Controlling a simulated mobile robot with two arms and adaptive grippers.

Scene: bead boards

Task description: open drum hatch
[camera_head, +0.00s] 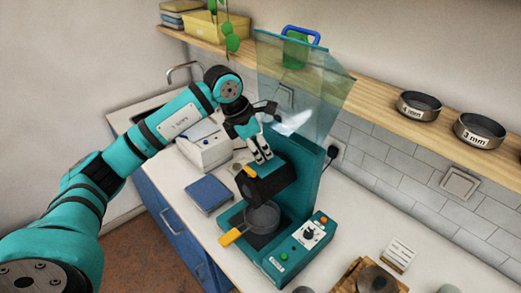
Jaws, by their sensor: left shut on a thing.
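A teal machine (307,205) stands on the white counter, with a dark drum (272,187) at its middle. An orange tab (250,170) shows at the drum's upper left edge. My left gripper (263,157) comes from above and is shut at the top of the drum, on the drum hatch. Its fingers hide the gripped part, and how far the hatch stands open cannot be told. My right gripper is not in view.
A clear raised hood (305,90) stands close behind my left gripper. A wooden shelf (375,92) holds two round sieves (419,104). A blue book-like item (209,194) and a white device (205,145) lie left of the machine. A control panel (306,235) is at its front right.

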